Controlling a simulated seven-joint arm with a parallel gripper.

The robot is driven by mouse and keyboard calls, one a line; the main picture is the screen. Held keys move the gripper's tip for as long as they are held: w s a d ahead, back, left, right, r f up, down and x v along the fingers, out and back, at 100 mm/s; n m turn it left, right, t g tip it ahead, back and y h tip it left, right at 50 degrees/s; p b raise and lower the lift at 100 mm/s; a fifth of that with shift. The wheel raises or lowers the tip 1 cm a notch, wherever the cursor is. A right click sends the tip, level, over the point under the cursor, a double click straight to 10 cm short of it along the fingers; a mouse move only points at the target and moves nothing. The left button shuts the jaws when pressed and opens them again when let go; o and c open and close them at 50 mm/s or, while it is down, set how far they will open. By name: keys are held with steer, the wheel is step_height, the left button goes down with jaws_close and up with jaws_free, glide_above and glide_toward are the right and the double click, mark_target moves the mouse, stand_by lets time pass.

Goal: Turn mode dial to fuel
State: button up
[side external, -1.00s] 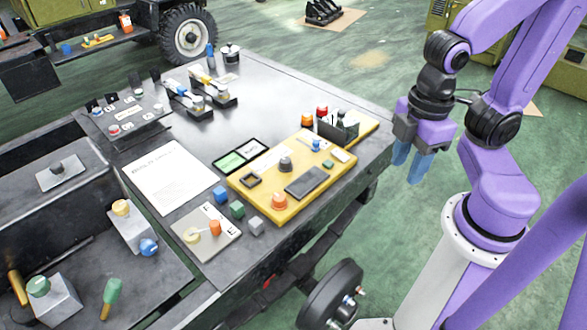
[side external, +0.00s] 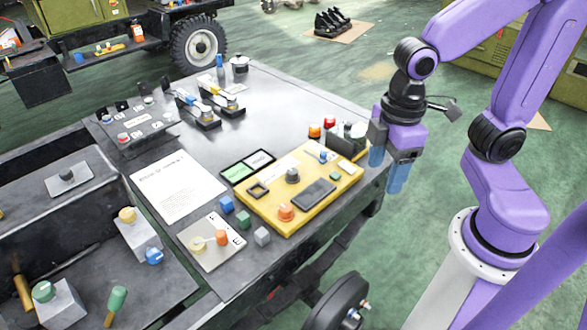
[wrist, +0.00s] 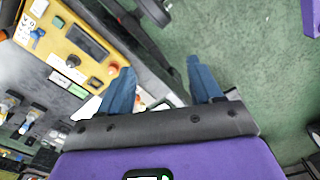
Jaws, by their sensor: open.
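A yellow control panel (side external: 262,212) lies on the table. It carries a round dark grey knob (side external: 292,175), perhaps the mode dial, but I cannot read its labels or setting. Beside the knob are a dark screen (side external: 314,194), an orange button (side external: 286,212) and a square black frame (side external: 257,190). The knob also shows in the wrist view (wrist: 73,60), up and left of my fingers. My gripper (side external: 387,167) is open and empty, pointing down beyond the panel's right end, by the table edge. In the wrist view my blue fingers (wrist: 159,70) are spread apart.
A black holder (side external: 346,146) with red and orange knobs stands at the panel's right end, close to my gripper. A grey plate (side external: 212,255) with a beige knob and an orange cylinder, small cubes and a paper sheet (side external: 177,188) lie left.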

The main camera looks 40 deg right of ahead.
steer(key=w+a, duration=0.2)
steer(key=w, duration=0.8)
steer(key=m, duration=0.3)
glide_above(294, 171)
step_height(294, 171, down, 11)
step_height(294, 171, down, 16)
steer(key=shift+f, duration=0.2)
steer(key=shift+c, duration=0.3)
steer(key=c, duration=1)
